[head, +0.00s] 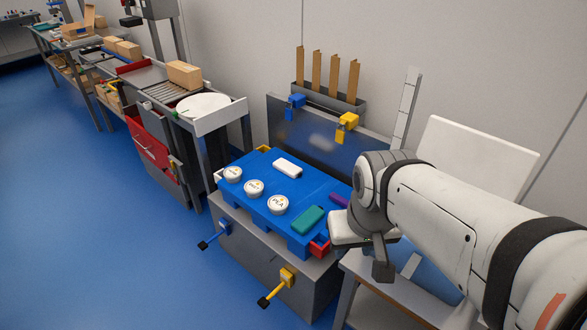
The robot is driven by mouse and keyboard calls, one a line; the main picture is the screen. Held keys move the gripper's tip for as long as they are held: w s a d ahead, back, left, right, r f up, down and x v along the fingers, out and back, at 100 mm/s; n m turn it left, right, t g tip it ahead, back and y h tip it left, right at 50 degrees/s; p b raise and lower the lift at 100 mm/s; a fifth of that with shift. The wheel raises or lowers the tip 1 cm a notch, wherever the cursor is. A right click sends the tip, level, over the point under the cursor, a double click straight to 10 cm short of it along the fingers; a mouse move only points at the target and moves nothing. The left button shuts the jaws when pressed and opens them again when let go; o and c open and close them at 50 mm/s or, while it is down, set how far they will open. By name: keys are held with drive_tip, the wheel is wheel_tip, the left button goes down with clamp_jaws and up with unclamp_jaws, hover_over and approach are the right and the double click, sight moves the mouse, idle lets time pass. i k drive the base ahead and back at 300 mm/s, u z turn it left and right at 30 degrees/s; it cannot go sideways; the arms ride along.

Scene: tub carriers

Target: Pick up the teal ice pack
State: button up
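The teal ice pack (308,219) is a small rounded block. It lies near the front right of the blue surface (262,192) on a grey cabinet, behind the red piece at the corner. My arm reaches in from the right, and its dark end (383,268), which seems to be my gripper, hangs right of the ice pack and apart from it. The fingers cannot be made out, so whether it is open or shut is unclear. Nothing is seen held in it.
Three round white tubs (278,205), a white block (287,168) and a purple item (339,201) share the blue surface. Blue (224,228) and yellow (287,277) latches stick out in front. A grey panel (310,125) stands behind. Blue floor is clear at left.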

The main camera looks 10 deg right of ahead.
sight(305, 223)
drive_tip(key=u, duration=2.45)
drive_tip(key=i, duration=1.4)
drive_tip(key=z, duration=3.25)
drive_tip(key=i, duration=0.5)
